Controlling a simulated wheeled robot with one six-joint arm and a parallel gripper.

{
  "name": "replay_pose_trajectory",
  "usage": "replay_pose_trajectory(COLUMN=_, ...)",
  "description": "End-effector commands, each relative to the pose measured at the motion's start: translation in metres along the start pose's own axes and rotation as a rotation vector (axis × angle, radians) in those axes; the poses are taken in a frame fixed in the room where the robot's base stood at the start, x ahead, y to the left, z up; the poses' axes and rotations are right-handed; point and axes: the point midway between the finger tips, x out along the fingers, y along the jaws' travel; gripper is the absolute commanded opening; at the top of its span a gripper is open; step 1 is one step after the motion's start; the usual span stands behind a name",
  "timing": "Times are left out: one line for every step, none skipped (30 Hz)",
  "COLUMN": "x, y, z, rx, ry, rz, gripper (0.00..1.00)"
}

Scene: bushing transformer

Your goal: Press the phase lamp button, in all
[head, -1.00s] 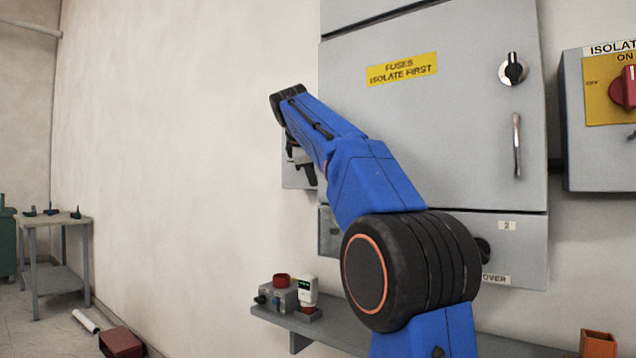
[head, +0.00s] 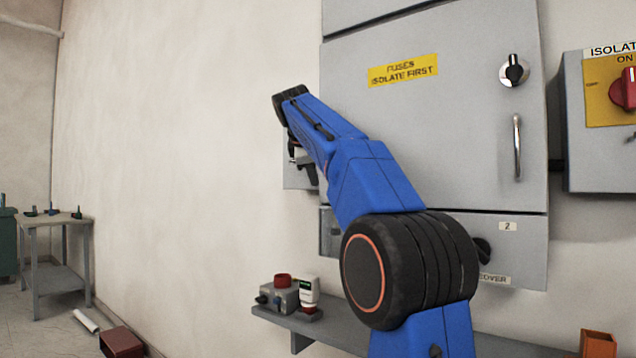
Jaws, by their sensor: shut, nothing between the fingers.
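No phase lamp button can be made out in the head view. A small grey box (head: 291,176) on the wall, left of the cabinet, is mostly hidden behind my arm and gripper. My gripper (head: 312,176) is dark, points down and right at the end of the blue arm, and is in front of or beside this box. I cannot tell whether it touches the box. It is shut with nothing held. The lower cabinet panel has a black knob (head: 482,250) partly hidden by my arm, and a label marked 2 (head: 507,226).
The grey fuse cabinet (head: 460,130) has a yellow label, a knob and a handle (head: 517,147). An isolator box (head: 590,150) is at right. A shelf (head: 330,328) below holds a small grey device (head: 285,297) and a white item (head: 309,291). The wall at left is bare.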

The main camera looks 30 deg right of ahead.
Motion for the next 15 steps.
replay_pose_trajectory(x=0.0033, y=0.0021, z=0.0024, rx=-0.004, ry=-0.005, rz=0.002, gripper=0.0)
replay_pose_trajectory(x=0.0036, y=0.0023, z=0.0026, rx=-0.004, ry=-0.005, rz=0.003, gripper=0.0)
replay_pose_trajectory(x=0.004, y=0.0026, z=0.003, rx=-0.004, ry=-0.005, rz=0.003, gripper=0.0)
replay_pose_trajectory(x=0.0044, y=0.0028, z=0.0032, rx=-0.005, ry=-0.006, rz=0.003, gripper=0.0)
replay_pose_trajectory(x=0.0047, y=0.003, z=0.0035, rx=-0.005, ry=-0.006, rz=0.003, gripper=0.0)
replay_pose_trajectory(x=0.0051, y=0.0033, z=0.0038, rx=-0.005, ry=-0.006, rz=0.003, gripper=0.0)
replay_pose_trajectory(x=0.0054, y=0.0035, z=0.004, rx=-0.005, ry=-0.006, rz=0.003, gripper=0.0)
replay_pose_trajectory(x=0.0058, y=0.0037, z=0.0043, rx=-0.005, ry=-0.006, rz=0.003, gripper=0.0)
replay_pose_trajectory(x=0.0062, y=0.004, z=0.0046, rx=-0.006, ry=-0.007, rz=0.003, gripper=0.0)
replay_pose_trajectory(x=0.0065, y=0.0042, z=0.0048, rx=-0.006, ry=-0.007, rz=0.003, gripper=0.0)
replay_pose_trajectory(x=0.0068, y=0.0043, z=0.0049, rx=-0.006, ry=-0.007, rz=0.003, gripper=0.0)
replay_pose_trajectory(x=0.007, y=0.0045, z=0.0051, rx=-0.005, ry=-0.007, rz=0.004, gripper=0.0)
replay_pose_trajectory(x=0.0072, y=0.0046, z=0.0052, rx=-0.005, ry=-0.008, rz=0.004, gripper=0.0)
replay_pose_trajectory(x=0.0073, y=0.0047, z=0.0053, rx=-0.005, ry=-0.008, rz=0.004, gripper=0.0)
replay_pose_trajectory(x=0.0075, y=0.0048, z=0.0054, rx=-0.005, ry=-0.008, rz=0.004, gripper=0.0)
